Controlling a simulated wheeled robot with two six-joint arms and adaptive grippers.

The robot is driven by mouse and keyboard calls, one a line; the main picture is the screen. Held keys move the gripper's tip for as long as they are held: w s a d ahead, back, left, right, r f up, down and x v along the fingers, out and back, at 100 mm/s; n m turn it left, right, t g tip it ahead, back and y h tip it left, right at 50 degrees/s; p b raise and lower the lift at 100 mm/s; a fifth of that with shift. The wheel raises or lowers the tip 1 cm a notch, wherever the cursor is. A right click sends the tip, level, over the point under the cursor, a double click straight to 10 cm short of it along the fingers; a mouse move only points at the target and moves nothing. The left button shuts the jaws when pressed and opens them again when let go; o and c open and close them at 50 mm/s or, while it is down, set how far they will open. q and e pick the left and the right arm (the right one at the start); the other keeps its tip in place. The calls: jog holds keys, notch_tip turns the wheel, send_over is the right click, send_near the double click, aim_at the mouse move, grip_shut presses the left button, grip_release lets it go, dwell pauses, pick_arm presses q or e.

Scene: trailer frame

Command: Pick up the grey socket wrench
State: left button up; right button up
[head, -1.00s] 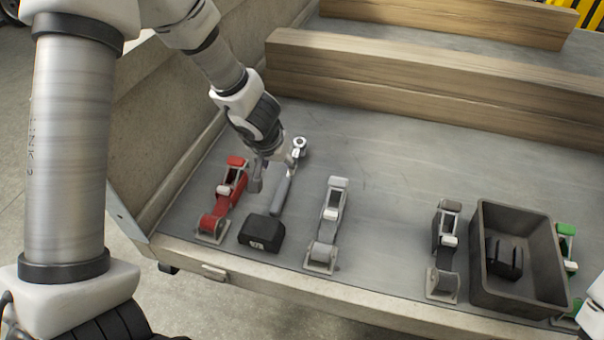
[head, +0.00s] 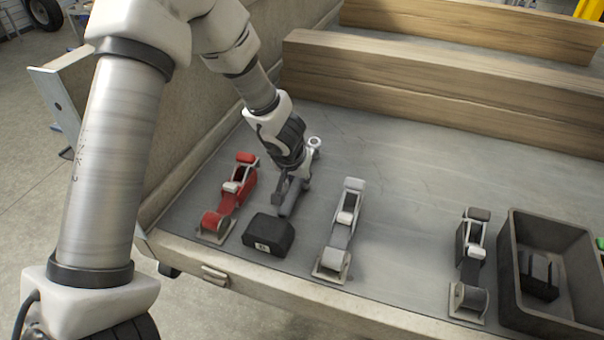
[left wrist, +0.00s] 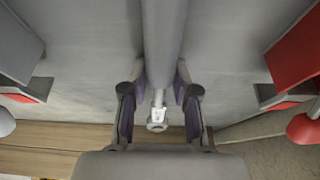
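The grey socket wrench (head: 314,143) lies on the trailer bed between the red ratchet strap and a grey one. Its ring head points to the back, and its grey handle is partly hidden by my gripper in the head view. My left gripper (head: 291,186) is down at the wrench. In the left wrist view the wrench handle (left wrist: 163,40) runs between the two fingertips (left wrist: 160,95), with the head beyond them. The fingers are open on either side of the handle, with small gaps showing. My right gripper is not in view.
A red ratchet strap (head: 230,195) stands left of the wrench and a black block (head: 268,235) in front. Grey ratchet straps (head: 340,235) (head: 470,265) stand to the right. A dark bin (head: 519,300) holds a black item (head: 539,275). Wooden beams (head: 430,90) lie behind.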

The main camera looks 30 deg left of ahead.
pick_arm(q)
grip_shut()
